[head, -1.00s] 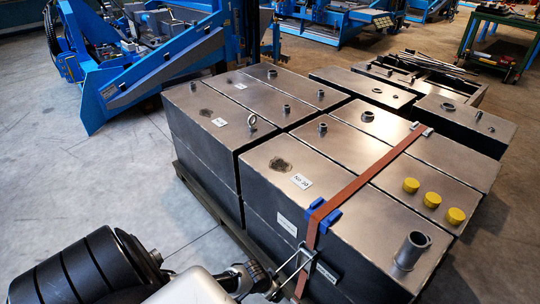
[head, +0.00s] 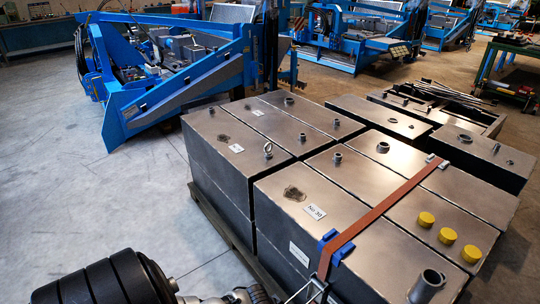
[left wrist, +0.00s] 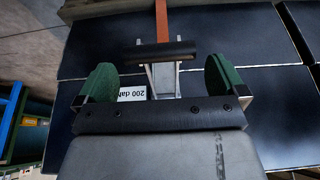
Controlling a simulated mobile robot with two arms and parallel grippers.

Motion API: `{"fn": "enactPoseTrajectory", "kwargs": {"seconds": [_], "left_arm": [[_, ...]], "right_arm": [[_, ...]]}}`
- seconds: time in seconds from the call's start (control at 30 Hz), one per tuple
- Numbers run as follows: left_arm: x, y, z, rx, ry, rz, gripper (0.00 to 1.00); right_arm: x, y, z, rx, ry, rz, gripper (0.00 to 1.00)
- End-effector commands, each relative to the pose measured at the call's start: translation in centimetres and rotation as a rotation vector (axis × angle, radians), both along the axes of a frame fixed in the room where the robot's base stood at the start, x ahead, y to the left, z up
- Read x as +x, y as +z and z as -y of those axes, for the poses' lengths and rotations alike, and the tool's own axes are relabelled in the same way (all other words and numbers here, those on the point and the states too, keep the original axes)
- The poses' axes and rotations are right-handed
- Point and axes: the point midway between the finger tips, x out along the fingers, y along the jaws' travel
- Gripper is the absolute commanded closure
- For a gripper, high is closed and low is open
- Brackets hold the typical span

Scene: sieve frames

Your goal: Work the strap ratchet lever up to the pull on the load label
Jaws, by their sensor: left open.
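The orange-brown strap (head: 385,207) runs over the dark steel boxes, with blue corner pieces (head: 335,248) at the near edge. The ratchet (head: 317,290) hangs on the near side and is cut by the bottom edge. In the left wrist view the ratchet lever has a dark crossbar handle (left wrist: 166,54) on a metal frame, below the strap (left wrist: 161,18). My left gripper (left wrist: 163,75) is open, its green fingers on either side of the lever and apart from it. A white load label reading "200 daN" (left wrist: 132,93) is partly hidden. My right gripper is not in view.
The steel boxes (head: 280,150) stand on a pallet (head: 222,222). Blue machinery (head: 180,75) stands at back left. The floor on the left (head: 90,200) is clear.

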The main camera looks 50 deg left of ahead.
Motion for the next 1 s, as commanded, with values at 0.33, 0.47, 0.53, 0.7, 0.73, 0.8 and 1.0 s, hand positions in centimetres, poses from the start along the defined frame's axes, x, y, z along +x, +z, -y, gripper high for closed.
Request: {"fn": "enactPoseTrajectory", "kwargs": {"seconds": [0.33, 0.47, 0.53, 0.7, 0.73, 0.8, 1.0], "left_arm": [[-1.9, 4.7, -0.2, 0.001, 0.001, 0.000, 0.00], [-2.0, 5.1, -0.2, 0.000, 0.001, 0.001, 0.00], [-2.0, 5.0, -0.2, 0.000, 0.001, 0.001, 0.00], [-2.0, 5.0, -0.2, 0.000, 0.001, 0.001, 0.00], [-2.0, 5.0, -0.2, 0.000, 0.001, 0.001, 0.00], [-2.0, 5.0, -0.2, 0.000, 0.001, 0.001, 0.00], [-2.0, 4.9, -0.2, 0.000, 0.002, 0.000, 0.00]], "right_arm": [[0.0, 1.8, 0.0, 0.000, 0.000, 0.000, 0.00], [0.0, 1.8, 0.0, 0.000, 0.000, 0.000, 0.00], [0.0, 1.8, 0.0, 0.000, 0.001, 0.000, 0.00], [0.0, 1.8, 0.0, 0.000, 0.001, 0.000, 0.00], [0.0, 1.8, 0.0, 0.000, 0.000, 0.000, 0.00], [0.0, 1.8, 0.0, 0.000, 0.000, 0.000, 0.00], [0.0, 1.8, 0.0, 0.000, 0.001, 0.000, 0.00]]}}
